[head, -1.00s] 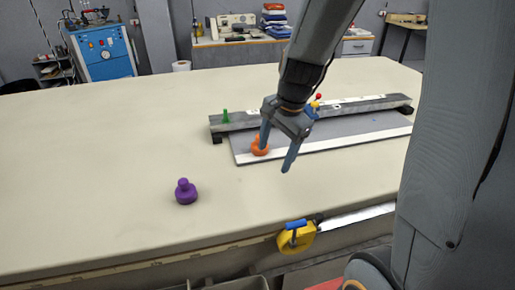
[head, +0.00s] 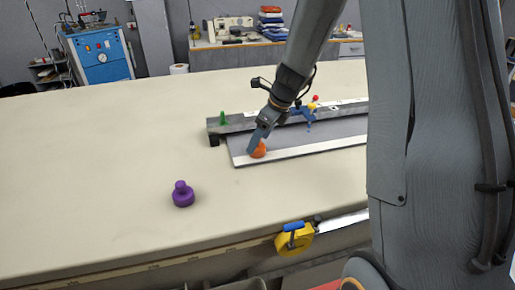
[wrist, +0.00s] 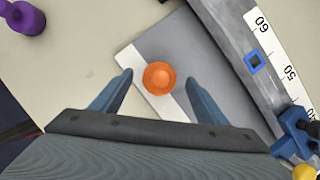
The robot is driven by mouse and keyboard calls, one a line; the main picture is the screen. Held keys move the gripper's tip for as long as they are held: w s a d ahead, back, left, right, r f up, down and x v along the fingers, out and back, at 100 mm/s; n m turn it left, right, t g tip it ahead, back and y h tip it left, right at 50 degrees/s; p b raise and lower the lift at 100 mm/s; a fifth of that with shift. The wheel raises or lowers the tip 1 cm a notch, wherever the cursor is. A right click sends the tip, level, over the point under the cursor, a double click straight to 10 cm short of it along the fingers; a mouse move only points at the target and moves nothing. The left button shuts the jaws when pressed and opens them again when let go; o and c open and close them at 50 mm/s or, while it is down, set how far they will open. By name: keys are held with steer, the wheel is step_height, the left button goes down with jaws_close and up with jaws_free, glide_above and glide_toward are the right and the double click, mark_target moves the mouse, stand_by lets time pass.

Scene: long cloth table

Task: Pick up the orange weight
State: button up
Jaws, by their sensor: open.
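The orange weight (head: 259,150) stands on the white border strip of a grey board on the table. In the wrist view the orange weight (wrist: 159,78) is seen from above, between and a little beyond the two fingertips. My gripper (head: 252,148) is open and sits close over the weight in the head view, hiding part of it. In the wrist view my gripper (wrist: 158,75) has one finger to each side of the weight, with a gap on both sides. Whether the fingertips are down at its height I cannot tell.
A purple weight (head: 183,194) stands on the bare cloth at the front left. A grey ruled bar (head: 262,119) lies behind the board, with a green piece (head: 222,118) and a blue clamp (head: 304,113) by it. A yellow tape measure (head: 295,238) is at the front edge.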

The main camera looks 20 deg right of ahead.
steer(key=shift+x, duration=1.55)
jaws_close()
steer(key=shift+r, duration=0.1)
